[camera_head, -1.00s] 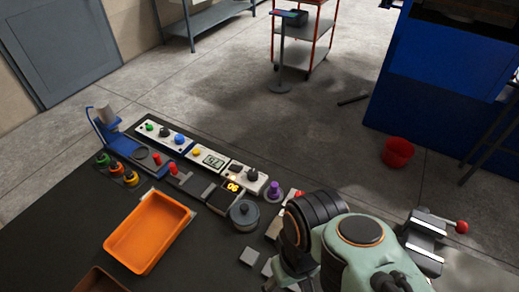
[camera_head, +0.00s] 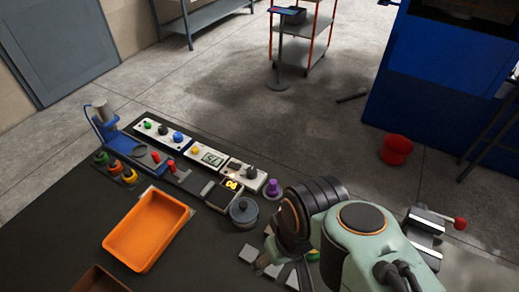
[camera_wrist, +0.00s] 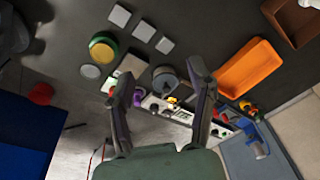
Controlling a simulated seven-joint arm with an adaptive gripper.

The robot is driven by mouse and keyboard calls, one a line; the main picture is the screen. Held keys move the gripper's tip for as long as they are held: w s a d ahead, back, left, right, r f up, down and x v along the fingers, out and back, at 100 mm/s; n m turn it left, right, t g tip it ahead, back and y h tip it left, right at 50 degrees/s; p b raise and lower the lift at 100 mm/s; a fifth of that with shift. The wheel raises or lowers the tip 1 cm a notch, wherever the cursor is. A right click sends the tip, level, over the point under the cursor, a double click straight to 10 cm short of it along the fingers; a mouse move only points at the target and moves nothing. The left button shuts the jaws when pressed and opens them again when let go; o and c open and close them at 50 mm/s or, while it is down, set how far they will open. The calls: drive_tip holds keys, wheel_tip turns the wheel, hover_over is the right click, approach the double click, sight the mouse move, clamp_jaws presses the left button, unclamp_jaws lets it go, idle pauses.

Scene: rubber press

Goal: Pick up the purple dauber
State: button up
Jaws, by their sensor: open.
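The purple dauber (camera_head: 272,188) stands upright on the dark table, at the right end of the white control panels and just left of my arm. In the wrist view, the purple dauber (camera_wrist: 137,98) shows small, beside the inner side of the left finger and partly hidden by it. My gripper (camera_wrist: 160,72) is open, with its two fingers spread and nothing held between them. The dauber lies beyond the fingers, apart from them. In the head view my arm hides most of the gripper.
A grey round pot (camera_head: 244,212) stands just left of and nearer than the dauber. An orange tray (camera_head: 147,231) lies further left. White panels with knobs (camera_head: 162,134) line the back edge. Grey square blocks (camera_wrist: 143,31) and a yellow-green round item (camera_wrist: 103,47) lie near my arm.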

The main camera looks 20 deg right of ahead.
drive_tip(key=w+r+t, duration=0.2)
drive_tip(key=w+r, duration=0.1)
drive_tip(key=w, duration=0.2)
drive_tip(key=m+g+h, duration=0.1)
drive_tip(key=m+g, duration=0.1)
hover_over(273, 182)
drive_tip(key=f, duration=1.9)
drive_tip(key=shift+s+f, duration=0.35)
drive_tip(key=shift+f, duration=0.05)
drive_tip(key=f, duration=0.4)
drive_tip(key=w+f, duration=0.1)
drive_tip(key=f, duration=0.1)
drive_tip(key=shift+f, duration=0.3)
clamp_jaws()
